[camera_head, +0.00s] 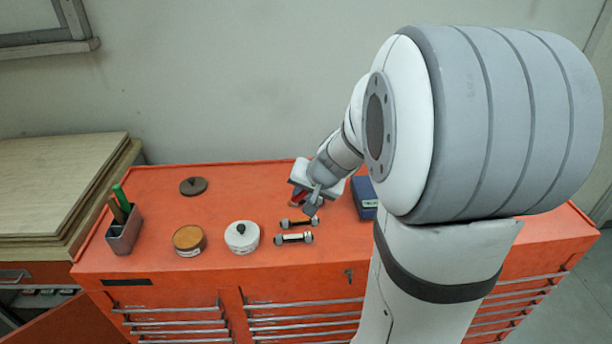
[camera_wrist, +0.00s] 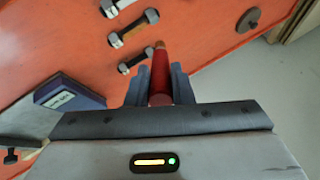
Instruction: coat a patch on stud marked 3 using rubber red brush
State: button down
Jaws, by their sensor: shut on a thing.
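My gripper (camera_head: 311,198) is shut on the red brush (camera_wrist: 160,80), held between the two fingers in the wrist view. Its brownish tip points away from the wrist, toward the studs. Several metal studs with nuts at the ends lie on the orange top: the near stud (camera_head: 294,238) and a middle stud (camera_head: 299,222) show in the head view. The wrist view shows a stud close to the brush tip (camera_wrist: 137,62), with another (camera_wrist: 133,28) beyond. I cannot read any number on them. My gripper partly hides the area behind the studs in the head view.
On the orange cabinet top (camera_head: 150,200) stand a grey cup (camera_head: 124,232) with handles in it, a brown-topped tin (camera_head: 188,240), a white tin with a dark knob (camera_head: 241,236) and a dark disc (camera_head: 193,186). A blue box (camera_head: 364,197) stands right of my gripper.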

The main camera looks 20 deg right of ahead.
jog(key=shift+r+p, duration=0.7)
jog(key=shift+r, duration=0.6)
